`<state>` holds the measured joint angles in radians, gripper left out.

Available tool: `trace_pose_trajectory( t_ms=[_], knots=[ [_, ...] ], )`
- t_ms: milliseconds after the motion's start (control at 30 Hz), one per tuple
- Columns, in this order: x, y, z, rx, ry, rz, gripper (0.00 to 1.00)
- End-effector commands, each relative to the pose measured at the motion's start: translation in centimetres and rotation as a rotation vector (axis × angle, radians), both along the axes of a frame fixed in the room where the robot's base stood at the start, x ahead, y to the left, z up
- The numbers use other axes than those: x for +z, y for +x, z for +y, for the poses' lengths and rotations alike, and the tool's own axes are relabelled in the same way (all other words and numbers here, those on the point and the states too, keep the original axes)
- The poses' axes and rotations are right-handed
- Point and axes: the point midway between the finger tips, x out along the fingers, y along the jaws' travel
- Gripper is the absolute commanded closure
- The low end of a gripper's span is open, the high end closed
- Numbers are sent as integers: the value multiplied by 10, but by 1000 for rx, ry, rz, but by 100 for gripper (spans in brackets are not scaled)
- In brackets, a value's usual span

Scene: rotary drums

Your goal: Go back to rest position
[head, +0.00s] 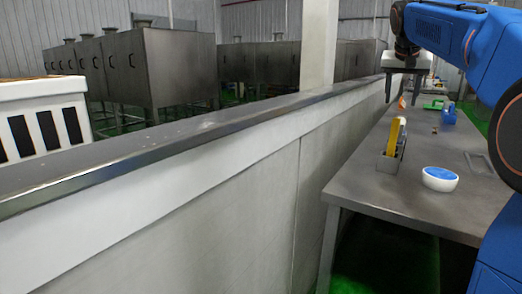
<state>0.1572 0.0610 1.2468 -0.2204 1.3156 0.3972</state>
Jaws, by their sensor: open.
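My gripper (403,88) is at the upper right of the head view, at the end of my blue arm. Its two fingers point down and stand apart, with nothing seen between them. It hangs above the far part of the grey metal table (385,190), close to the wall ledge. My arm bends in from the right edge of the picture, and part of it is cut off there.
On the table stand a white bowl with blue contents (440,179), a metal holder with a yellow item (393,145) and small green and blue items (434,104) farther back. A long wall with a metal-topped ledge (190,135) runs left of the table. Steel cabinets (180,68) stand beyond.

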Motion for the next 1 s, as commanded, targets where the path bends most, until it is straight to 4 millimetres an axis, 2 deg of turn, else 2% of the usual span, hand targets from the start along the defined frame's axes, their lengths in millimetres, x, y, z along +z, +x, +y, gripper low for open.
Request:
trace_pose_trajectory(
  t_ms=[267, 467, 767, 1000],
  knots=[
    [-16, -36, 21, 56, 3, 17, 49],
    [-42, -82, 44, 123, 8, 36, 49],
    [-110, -179, 86, 256, 16, 74, 49],
    [-177, -258, 113, 355, 25, 98, 49]
  ],
)
